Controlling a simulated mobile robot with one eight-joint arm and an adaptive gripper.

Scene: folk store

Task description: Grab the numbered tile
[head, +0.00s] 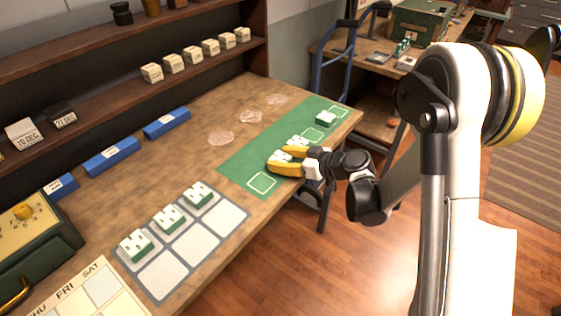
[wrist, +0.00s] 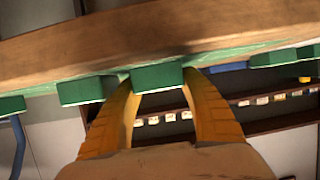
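My gripper (head: 284,160) is over the green mat (head: 234,168), its yellow fingers on both sides of a green-and-white numbered tile (head: 279,156). In the wrist view, the tile's green body (wrist: 158,78) fills the gap between the fingers (wrist: 160,100). I cannot tell whether they press on it. Another tile (head: 299,142) sits just beyond, and one more (head: 325,119) sits farther along the mat. Three similar tiles, at the front (head: 136,245), middle (head: 168,219) and back (head: 199,195), stand on a grey grid board (head: 162,277). The tile numbers are too small to read.
An outlined square (head: 262,183) on the mat's near end is empty. Blue blocks (head: 167,123) line the bench's back, below a dark shelf (head: 110,92) with small cream blocks. A green box with a yellow knob (head: 30,235) stands at left. A blue hand truck (head: 335,65) is behind the bench.

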